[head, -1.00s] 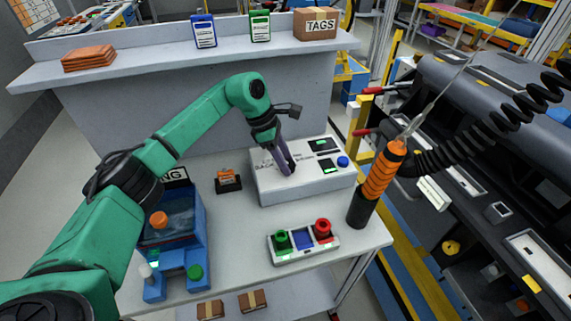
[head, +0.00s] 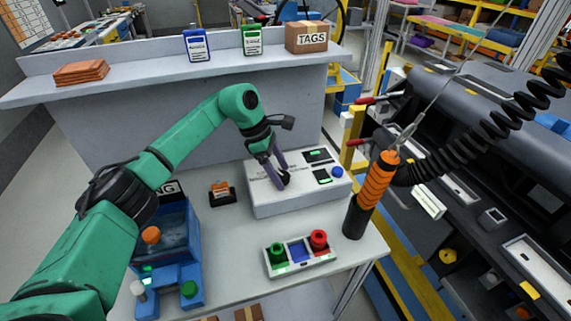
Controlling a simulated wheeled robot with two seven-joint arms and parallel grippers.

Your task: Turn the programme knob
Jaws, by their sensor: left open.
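The white control box (head: 264,198) sits on the grey bench. It has two dark displays with green readouts and a blue button (head: 337,172) on its top. My left gripper (head: 279,183) reaches down from the upper left, with its open fingers low over the middle of the box top. A small dark part, which may be the programme knob (head: 286,178), shows by the fingertips. The fingers hide much of it, so I cannot tell whether they touch it. My right gripper is out of view.
A blue fixture (head: 175,245) is at left under my arm. A small orange item (head: 221,191) sits left of the box.

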